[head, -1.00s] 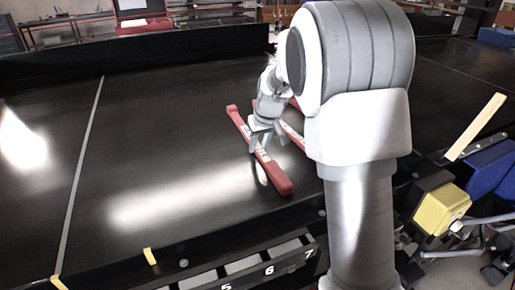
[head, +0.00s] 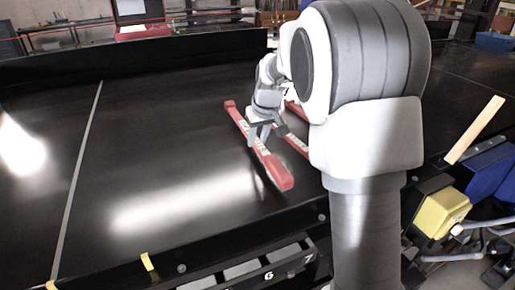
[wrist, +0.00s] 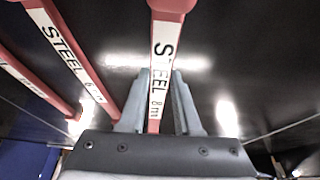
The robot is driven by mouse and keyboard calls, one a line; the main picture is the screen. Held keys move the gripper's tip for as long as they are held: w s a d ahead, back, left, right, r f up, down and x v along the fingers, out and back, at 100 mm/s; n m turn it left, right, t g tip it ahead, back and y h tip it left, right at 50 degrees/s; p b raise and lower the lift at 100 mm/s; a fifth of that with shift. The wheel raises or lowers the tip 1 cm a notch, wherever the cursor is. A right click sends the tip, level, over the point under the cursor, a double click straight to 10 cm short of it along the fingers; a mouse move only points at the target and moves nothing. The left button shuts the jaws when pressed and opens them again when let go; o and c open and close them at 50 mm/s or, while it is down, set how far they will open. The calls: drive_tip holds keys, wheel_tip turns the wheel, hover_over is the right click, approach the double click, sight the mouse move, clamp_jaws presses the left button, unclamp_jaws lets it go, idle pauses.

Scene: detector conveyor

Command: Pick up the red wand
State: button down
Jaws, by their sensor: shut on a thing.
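A red wand (head: 277,172) with a white label is between the fingers of my gripper (head: 259,138). In the wrist view the held wand (wrist: 162,45) reads "STEEL 8 mm" and runs up the picture between both fingers of my gripper (wrist: 160,78). My gripper is shut on it. In the head view the wand is slightly above the black belt, with a dark shadow under its near end. A second red wand (head: 297,144) lies to its right, partly hidden by my arm. The wrist view shows two other red wands at left, one nearer (wrist: 85,75) and one farther (wrist: 38,85).
The black conveyor belt (head: 165,140) is clear to the left of the wands. A numbered rail (head: 240,270) runs along the front edge. A yellow block (head: 440,212) and a pale wooden stick (head: 475,128) are at the right. A dark wall (head: 130,57) bounds the back.

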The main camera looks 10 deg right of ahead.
drive_tip(key=w+d+r, duration=0.4)
drive_tip(key=d+r, duration=0.3)
drive_tip(key=d, duration=0.3)
drive_tip(key=shift+d+r+b, duration=0.3)
drive_tip(key=shift+d+b, duration=0.1)
drive_tip(key=shift+b, duration=0.05)
